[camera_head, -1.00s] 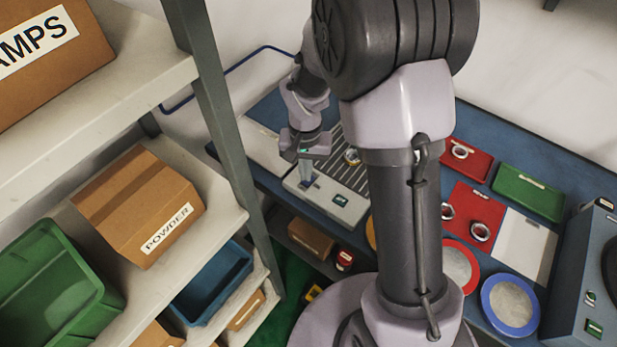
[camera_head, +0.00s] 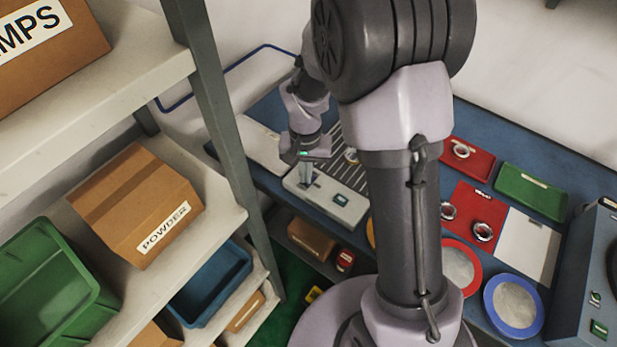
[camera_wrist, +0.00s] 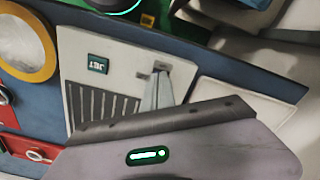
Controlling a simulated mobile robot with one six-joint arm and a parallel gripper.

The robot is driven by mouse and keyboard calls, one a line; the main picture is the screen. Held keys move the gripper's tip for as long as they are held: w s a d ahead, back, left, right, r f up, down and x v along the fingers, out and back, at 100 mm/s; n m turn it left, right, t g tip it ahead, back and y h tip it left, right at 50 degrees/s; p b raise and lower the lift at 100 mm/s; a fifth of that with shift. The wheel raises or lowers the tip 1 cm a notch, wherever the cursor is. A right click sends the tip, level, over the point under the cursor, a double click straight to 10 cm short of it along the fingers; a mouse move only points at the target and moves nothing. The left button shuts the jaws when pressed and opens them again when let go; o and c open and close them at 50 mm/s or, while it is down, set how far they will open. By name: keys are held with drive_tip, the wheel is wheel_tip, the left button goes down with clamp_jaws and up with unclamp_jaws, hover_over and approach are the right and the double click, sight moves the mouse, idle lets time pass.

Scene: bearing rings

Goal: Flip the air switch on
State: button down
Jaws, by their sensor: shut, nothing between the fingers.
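The jet station is a pale grey panel (camera_head: 345,205) with dark slots and a small green label, on the blue bench. The same panel (camera_wrist: 118,62) shows in the wrist view, its label reading JET. My gripper (camera_head: 304,184) is shut and empty, pointing down at the left front part of the panel. In the wrist view my fingertips (camera_wrist: 160,76) are beside a small dark fitting (camera_wrist: 161,66), probably the air switch. The fingers partly cover it, so I cannot tell its position or whether they touch it.
Red trays (camera_head: 467,160), a green tray (camera_head: 530,192) and round dishes (camera_head: 513,305) lie on the bench to the right. A shelf post (camera_head: 225,130) and shelves with boxes stand on the left. My arm hides the bench's middle.

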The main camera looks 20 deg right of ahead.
drive_tip(key=shift+f, duration=0.15)
wheel_tip(320, 180, up, 7)
drive_tip(key=p, duration=0.5)
idle(0.4)
wheel_tip(320, 180, up, 7)
drive_tip(key=t, duration=0.1)
hover_over(306, 189)
drive_tip(key=s+r+t, duration=0.1)
drive_tip(key=s+r, duration=0.2)
drive_tip(key=r, duration=0.3)
drive_tip(key=s+a+r+t+y, duration=0.1)
drive_tip(key=s+r+t, duration=0.1)
drive_tip(key=s+r, duration=0.2)
drive_tip(key=s+a+r+t+y, duration=0.1)
drive_tip(key=s+r, duration=0.3)
drive_tip(key=s, duration=0.6)
drive_tip(key=shift+s+a+r+t, duration=0.15)
drive_tip(key=shift+a+t, duration=0.25)
drive_tip(key=shift+a, duration=0.3)
